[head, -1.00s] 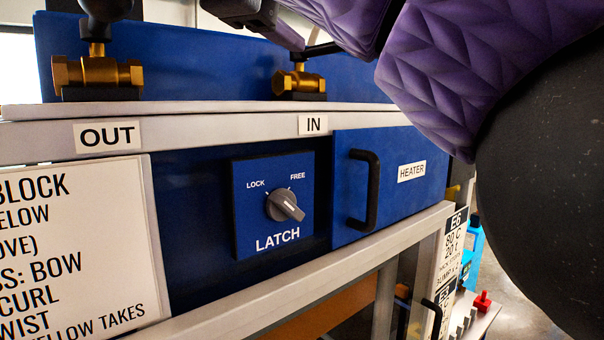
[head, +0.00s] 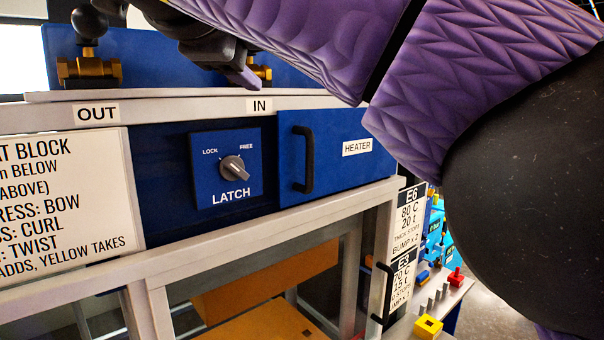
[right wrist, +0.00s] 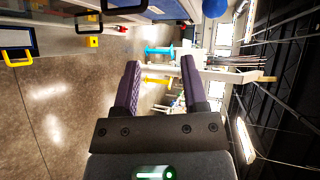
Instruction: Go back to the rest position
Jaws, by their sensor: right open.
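My right gripper (head: 240,70) reaches in from the upper right on its purple-padded arm, partly cut by the top edge in the head view. It hangs in front of the brass IN valve (head: 262,73) and hides part of it. I cannot tell from the head view whether it touches anything. In the right wrist view the gripper (right wrist: 161,80) has its two purple fingers wide apart, with nothing held between them. The floor and distant equipment show beyond the fingers. My left gripper is not in view.
The blue bath carries a latch knob (head: 232,167), a heater drawer (head: 338,158) with a black handle and an OUT valve (head: 90,70). An instruction board (head: 62,200) is at left. A yellow block (head: 428,326) and a red piece (head: 455,277) sit lower right.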

